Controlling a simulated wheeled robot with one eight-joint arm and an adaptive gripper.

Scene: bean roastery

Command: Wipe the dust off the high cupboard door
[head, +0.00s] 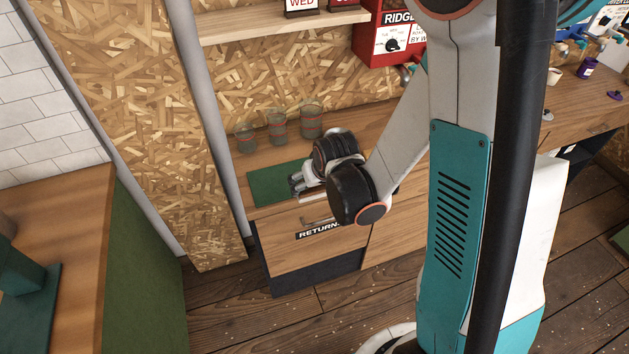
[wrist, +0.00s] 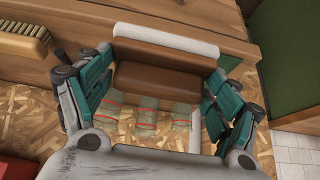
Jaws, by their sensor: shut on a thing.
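My gripper (wrist: 157,84) is shut on a brown block with a white strip along one edge (wrist: 165,51), which sits between the teal fingers in the wrist view. In the head view my gripper (head: 303,184) is over the green mat (head: 262,184) on the wooden counter; the arm partly hides it and the block. I cannot tell whether the block touches anything. I cannot make out a high cupboard door or dust on one in either view.
Several glasses with red bands, including one at the left (head: 245,137), stand behind the mat. A shelf (head: 250,24) and a red box (head: 388,38) are above. A low front labelled RETURN (head: 318,231) has a handle. A bristle brush (wrist: 22,42) shows at left in the wrist view.

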